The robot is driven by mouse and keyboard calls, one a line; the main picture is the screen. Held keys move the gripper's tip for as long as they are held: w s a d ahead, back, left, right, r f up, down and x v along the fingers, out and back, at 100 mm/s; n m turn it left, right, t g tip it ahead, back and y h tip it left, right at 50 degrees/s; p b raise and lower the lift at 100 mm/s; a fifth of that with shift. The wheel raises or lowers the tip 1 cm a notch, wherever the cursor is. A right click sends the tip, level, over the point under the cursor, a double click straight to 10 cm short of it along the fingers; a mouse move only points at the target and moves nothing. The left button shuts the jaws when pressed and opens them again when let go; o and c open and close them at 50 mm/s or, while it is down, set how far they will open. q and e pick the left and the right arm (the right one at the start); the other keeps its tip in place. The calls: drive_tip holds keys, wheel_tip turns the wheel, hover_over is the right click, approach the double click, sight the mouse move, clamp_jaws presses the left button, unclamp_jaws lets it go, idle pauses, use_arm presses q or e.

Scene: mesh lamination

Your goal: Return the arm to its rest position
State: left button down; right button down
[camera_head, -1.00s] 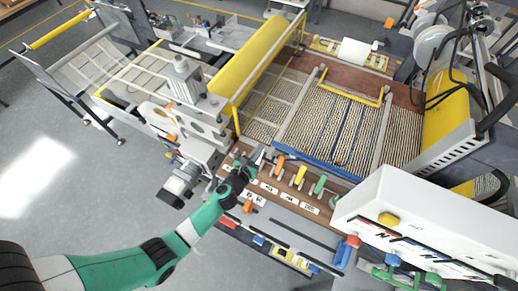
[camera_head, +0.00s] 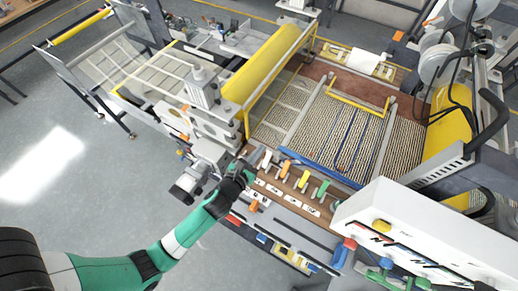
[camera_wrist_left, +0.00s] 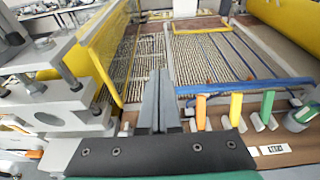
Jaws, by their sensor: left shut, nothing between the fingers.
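My left arm, green and white with black joints, reaches in from the lower left. Its gripper (camera_head: 247,160) is shut and empty, at the left end of a row of levers. In the left wrist view the gripper's two dark grey fingers (camera_wrist_left: 157,98) lie together, pointing toward the striped mesh bed (camera_wrist_left: 210,62). A white lever (camera_head: 266,160) and an orange lever (camera_head: 285,168) stand just right of the gripper, apart from it in the head view. No right gripper can be made out.
Yellow (camera_head: 302,178) and green (camera_head: 322,190) levers stand farther right. A grey clamp mechanism (camera_head: 212,125) is close on the left, below a yellow roller (camera_head: 262,62). A white control panel (camera_head: 425,232) fills the lower right. Open floor (camera_head: 60,175) lies at left.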

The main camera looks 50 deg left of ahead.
use_arm(q)
drive_tip(key=shift+r, duration=0.3)
idle(0.4)
